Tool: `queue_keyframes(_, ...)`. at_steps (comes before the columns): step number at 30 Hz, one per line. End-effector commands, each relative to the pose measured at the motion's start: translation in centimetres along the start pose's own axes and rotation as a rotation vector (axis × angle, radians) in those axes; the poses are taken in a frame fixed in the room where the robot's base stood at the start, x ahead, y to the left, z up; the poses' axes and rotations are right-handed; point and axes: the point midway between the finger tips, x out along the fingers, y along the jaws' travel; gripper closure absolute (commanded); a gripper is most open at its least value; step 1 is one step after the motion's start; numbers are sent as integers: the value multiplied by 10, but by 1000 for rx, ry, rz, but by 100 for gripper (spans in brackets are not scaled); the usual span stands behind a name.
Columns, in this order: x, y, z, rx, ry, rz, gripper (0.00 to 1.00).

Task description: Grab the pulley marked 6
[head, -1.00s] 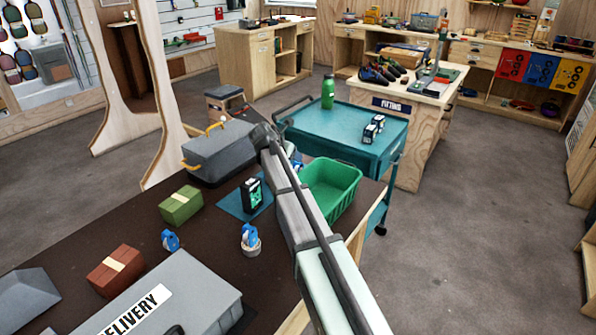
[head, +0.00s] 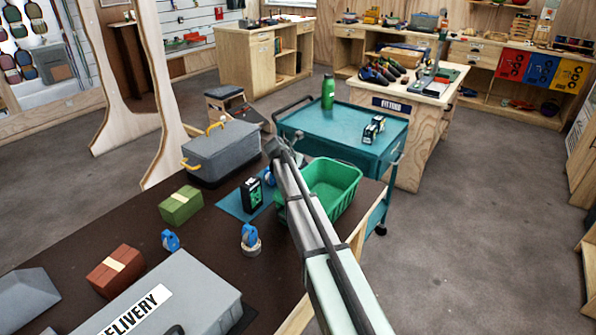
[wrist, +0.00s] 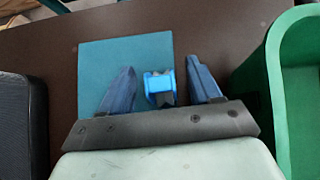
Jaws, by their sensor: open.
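A blue pulley (wrist: 160,87) lies between the spread fingers of my open gripper (wrist: 158,72) in the wrist view, with gaps on both sides. In the head view a blue pulley (head: 269,177) shows partly behind my arm, beside the black box. Two more blue pulleys stand on the dark table: one (head: 170,240) at the left, and one (head: 249,236) on a pale round base or roll nearer the middle. I cannot read a number on any of them. My gripper's fingertips are not clear in the head view.
A teal mat (wrist: 105,55) lies under the gripper area. A black box (head: 252,195) stands on it. A green bin (head: 345,178) is close on the right, and a grey case (head: 222,155) is behind. Green (head: 181,204) and brown (head: 115,270) blocks sit left.

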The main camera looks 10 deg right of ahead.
Motion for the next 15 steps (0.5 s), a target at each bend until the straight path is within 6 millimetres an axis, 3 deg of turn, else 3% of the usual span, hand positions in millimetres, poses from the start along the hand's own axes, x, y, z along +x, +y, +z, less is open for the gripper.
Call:
queue_keyframes(3, 13, 0, 1, 1, -1, 0, 37)
queue_keyframes(11, 15, 0, 1, 1, -1, 1, 38)
queue_keyframes(15, 15, 0, 1, 1, -1, 0, 52)
